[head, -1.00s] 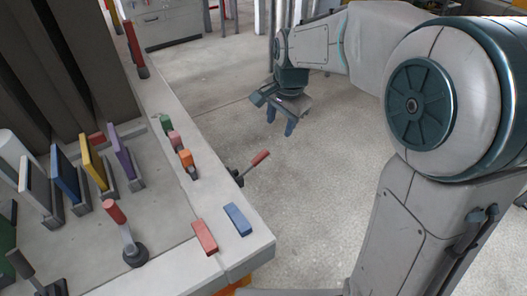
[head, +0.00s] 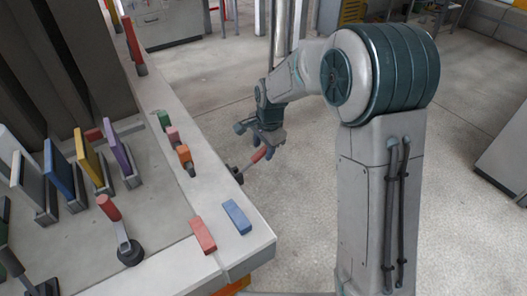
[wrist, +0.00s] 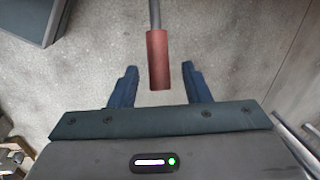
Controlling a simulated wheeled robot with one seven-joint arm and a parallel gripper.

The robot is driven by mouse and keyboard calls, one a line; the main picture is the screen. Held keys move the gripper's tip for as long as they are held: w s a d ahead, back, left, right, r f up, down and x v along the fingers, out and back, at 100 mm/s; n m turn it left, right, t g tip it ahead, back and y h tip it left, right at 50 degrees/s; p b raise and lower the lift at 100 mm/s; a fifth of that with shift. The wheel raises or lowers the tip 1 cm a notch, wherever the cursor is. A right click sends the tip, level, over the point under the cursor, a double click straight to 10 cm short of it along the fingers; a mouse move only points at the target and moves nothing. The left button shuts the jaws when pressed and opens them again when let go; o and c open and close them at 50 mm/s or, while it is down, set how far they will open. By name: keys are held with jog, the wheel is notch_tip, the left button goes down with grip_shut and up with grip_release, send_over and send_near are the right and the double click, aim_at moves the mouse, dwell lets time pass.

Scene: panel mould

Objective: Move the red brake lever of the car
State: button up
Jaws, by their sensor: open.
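A lever with a red grip (head: 259,155) sticks out sideways from the right edge of the panel table, over the floor. In the wrist view its red grip (wrist: 158,62) lies between my two blue fingers, with free gaps on both sides, and its grey rod runs toward the top. My gripper (head: 268,149) is open at this lever's outer end and partly hides it. A second red-gripped lever (head: 109,207) stands tilted on a round dark base on the table top. I cannot tell from labels which is the brake lever.
The table edge (head: 212,170) carries green, pink and orange handles (head: 184,154), a red block (head: 202,235) and a blue block (head: 237,217). Several coloured upright plates (head: 88,158) stand at the left. The floor right of the table is clear around my gripper.

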jog(key=shift+w+a+f, duration=0.1)
jog(key=shift+w+f, duration=0.05)
jog(key=shift+f, duration=0.95)
grip_shut()
